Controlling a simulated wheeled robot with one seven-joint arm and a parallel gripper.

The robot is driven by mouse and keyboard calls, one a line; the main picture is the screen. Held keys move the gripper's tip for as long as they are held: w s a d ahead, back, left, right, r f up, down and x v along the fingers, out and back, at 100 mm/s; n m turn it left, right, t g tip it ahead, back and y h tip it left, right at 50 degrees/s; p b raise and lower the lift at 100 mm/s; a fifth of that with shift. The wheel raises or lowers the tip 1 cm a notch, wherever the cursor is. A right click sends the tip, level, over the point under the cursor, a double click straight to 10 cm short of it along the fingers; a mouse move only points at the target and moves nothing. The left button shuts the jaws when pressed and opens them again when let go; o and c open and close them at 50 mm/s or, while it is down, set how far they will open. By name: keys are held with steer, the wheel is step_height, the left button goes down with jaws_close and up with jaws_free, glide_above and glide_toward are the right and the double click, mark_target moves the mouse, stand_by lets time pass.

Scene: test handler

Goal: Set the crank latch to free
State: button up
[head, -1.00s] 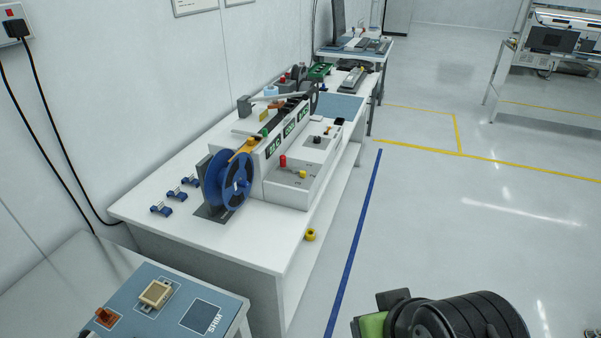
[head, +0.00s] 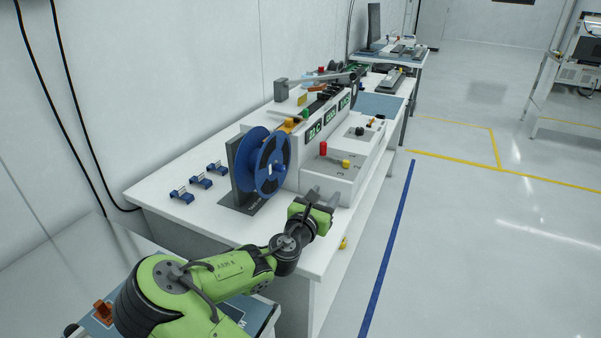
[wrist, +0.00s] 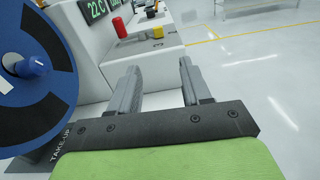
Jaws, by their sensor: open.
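The white machine (head: 318,175) has a low front ledge with an upright red handle (head: 323,148) and a yellow knob (head: 346,163) on it. The red handle (wrist: 119,27) and yellow knob (wrist: 157,32) also show in the wrist view, ahead of the fingers. I cannot tell for sure which of them is the crank latch, or its setting. My gripper (head: 322,196) is open and empty, just in front of the machine's near end. In the wrist view its fingers (wrist: 160,72) are spread and point towards the ledge, touching nothing I can see.
A blue take-up reel (head: 270,165) stands close to the left of my gripper; it also fills the left of the wrist view (wrist: 35,110). Several blue clips (head: 201,181) lie on the white bench (head: 165,200). A yellow part (head: 343,243) sits lower down. The floor to the right is clear.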

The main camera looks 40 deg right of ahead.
mark_target(346, 163)
steer(key=shift+n, duration=0.3)
steer(key=b+x, duration=0.1)
steer(key=x, duration=0.4)
steer(key=b+x, duration=0.1)
steer(key=x, duration=0.4)
steer(key=r+x, duration=0.1)
steer(key=x, duration=0.4)
steer(key=shift+w+d+b, duration=0.3)
steer(key=shift+b, duration=0.1)
jaws_close()
